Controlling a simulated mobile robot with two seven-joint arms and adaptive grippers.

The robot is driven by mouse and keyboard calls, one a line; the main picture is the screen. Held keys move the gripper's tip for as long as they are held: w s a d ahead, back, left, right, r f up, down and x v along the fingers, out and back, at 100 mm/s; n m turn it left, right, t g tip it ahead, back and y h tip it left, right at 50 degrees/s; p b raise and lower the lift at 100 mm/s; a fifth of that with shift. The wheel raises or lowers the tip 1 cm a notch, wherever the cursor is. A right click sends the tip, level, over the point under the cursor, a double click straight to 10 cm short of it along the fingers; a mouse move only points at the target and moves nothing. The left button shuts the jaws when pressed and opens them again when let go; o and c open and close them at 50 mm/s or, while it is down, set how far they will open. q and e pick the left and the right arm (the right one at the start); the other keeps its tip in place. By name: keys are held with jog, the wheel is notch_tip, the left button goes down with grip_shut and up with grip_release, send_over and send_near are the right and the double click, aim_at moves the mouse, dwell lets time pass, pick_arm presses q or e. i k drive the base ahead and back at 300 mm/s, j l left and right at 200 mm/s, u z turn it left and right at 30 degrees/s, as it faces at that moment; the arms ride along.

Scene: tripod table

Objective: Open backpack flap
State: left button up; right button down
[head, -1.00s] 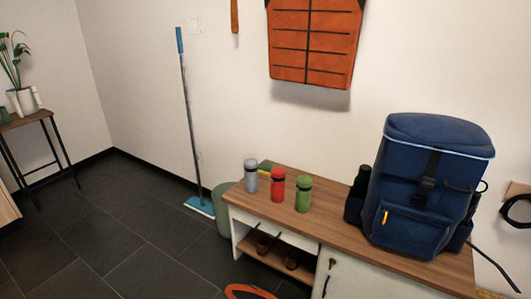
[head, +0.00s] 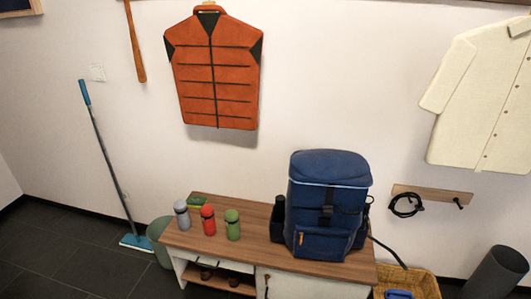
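A blue backpack (head: 324,206) stands upright on the right part of a wooden-topped bench (head: 250,244). Its flap (head: 330,166) lies over the top and looks closed. A dark strap with a buckle (head: 326,209) runs down the front from the flap. A front pocket (head: 319,243) with an orange zip pull is below. A dark strap hangs off the right side past the bench edge. Neither of my grippers shows in the head view.
Grey (head: 182,215), red (head: 208,220) and green (head: 232,225) bottles stand left of the backpack. A wicker basket (head: 425,283) and a dark cylinder (head: 497,271) are right of the bench. A mop (head: 110,165) leans on the wall. Floor at the left is clear.

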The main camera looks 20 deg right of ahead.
aim_at(342, 179)
jog(key=l+z, duration=0.1)
jog(key=z, duration=0.3)
jog(key=l+z, duration=0.1)
jog(key=z, duration=0.3)
jog(key=l+z, duration=0.1)
jog(key=z, duration=0.3)
